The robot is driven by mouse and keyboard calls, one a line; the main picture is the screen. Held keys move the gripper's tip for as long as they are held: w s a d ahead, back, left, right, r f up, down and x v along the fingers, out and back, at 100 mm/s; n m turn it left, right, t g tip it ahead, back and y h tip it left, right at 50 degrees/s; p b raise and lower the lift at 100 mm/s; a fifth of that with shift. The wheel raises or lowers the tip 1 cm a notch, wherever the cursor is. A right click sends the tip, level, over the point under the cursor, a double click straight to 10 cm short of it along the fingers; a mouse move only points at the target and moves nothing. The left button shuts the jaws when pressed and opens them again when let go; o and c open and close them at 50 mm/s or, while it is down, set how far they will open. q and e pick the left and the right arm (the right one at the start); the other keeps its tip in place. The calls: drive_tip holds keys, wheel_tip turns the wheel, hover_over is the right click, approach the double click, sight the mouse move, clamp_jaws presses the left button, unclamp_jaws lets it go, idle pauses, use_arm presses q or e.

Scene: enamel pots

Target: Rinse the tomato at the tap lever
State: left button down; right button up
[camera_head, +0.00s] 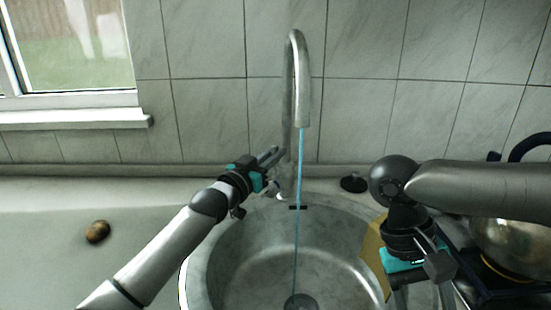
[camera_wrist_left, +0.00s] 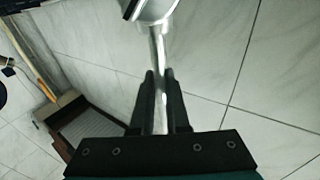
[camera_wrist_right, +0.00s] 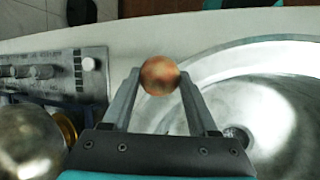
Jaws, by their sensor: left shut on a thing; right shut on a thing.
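The tap (camera_head: 303,85) rises behind the round metal sink (camera_head: 225,262), and a thin blue stream of water (camera_head: 299,190) falls from its spout to the drain. My left gripper (camera_head: 273,156) is at the left of the tap's base. In the left wrist view its fingers (camera_wrist_left: 158,78) are closed around the thin bright tap lever (camera_wrist_left: 158,48). My right gripper (camera_wrist_right: 160,82) is shut on the round orange-red tomato (camera_wrist_right: 159,75) at the sink's left side in the right wrist view. In the head view the tomato is hidden behind my right arm and gripper.
A brown potato-like item (camera_head: 97,232) lies on the left counter. A shiny pot (camera_head: 510,245) stands at the right, by the stove's knob panel (camera_wrist_right: 45,75). A small black round object (camera_head: 354,183) sits behind the sink. The left counter is mostly clear.

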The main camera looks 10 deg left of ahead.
use_arm(q)
drive_tip(key=shift+s, duration=0.1)
use_arm(e)
drive_tip(key=shift+f, duration=0.2)
use_arm(q)
drive_tip(key=c, duration=0.9)
unclamp_jaws()
drive_tip(key=p+v, duration=0.3)
drive_tip(key=v, duration=0.9)
drive_tip(key=shift+a+f, duration=0.1)
drive_tip(key=shift+f, duration=0.05)
use_arm(e)
wheel_tip(320, 180, up, 3)
drive_tip(key=shift+r, duration=0.15)
